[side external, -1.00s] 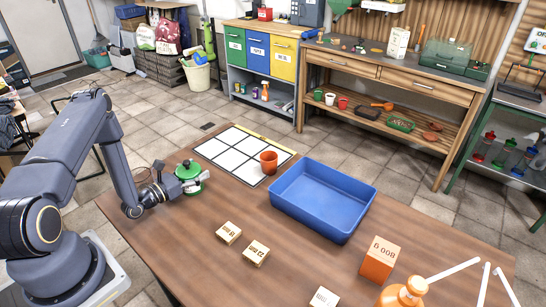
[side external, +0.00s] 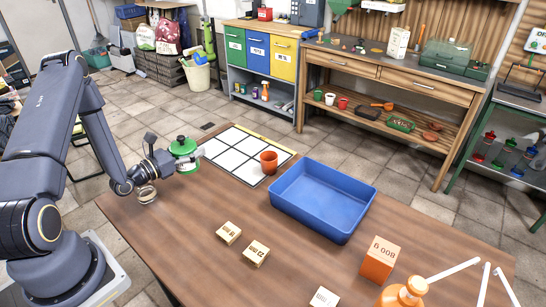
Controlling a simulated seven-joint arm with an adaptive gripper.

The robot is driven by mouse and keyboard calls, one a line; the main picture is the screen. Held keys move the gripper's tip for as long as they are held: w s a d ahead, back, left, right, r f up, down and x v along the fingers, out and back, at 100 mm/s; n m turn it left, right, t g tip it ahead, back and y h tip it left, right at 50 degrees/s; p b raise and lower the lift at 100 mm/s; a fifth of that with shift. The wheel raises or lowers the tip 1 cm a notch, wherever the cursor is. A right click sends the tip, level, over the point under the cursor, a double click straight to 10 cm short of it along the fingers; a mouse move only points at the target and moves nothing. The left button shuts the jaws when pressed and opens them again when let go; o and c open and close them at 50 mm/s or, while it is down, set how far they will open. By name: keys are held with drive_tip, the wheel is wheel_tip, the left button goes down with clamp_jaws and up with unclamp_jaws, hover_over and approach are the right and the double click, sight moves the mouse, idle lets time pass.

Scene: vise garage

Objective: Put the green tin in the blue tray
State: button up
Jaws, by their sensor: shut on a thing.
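The green tin (side external: 183,147) has a green lid with a knob and a pale band on its side. It is at the left end of the table, at the left edge of the white grid sheet in the picture. My gripper (side external: 172,159) is shut on it from the left and appears to hold it above the table. The fingers are small and partly hidden by the tin. The blue tray (side external: 322,222) is empty and stands on the middle of the table, to the right of the tin.
An orange cup (side external: 269,163) stands on the white grid sheet (side external: 238,150), between tin and tray. Two wooden blocks (side external: 229,233) (side external: 256,253) lie in front. A small beige round item (side external: 147,194) is near my wrist.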

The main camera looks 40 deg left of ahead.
drive_tip(key=w+d+r+m+h, duration=0.2)
drive_tip(key=d+r+h, duration=0.15)
drive_tip(key=d, duration=0.45)
drive_tip(key=m+g+h, duration=0.3)
drive_tip(key=m+h, duration=0.1)
drive_tip(key=h, duration=0.2)
hover_over(249, 210)
wheel_tip(249, 210, down, 3)
wheel_tip(249, 210, down, 9)
drive_tip(key=shift+r, duration=0.1)
drive_tip(key=shift+f, duration=0.3)
drive_tip(key=o, duration=1.6)
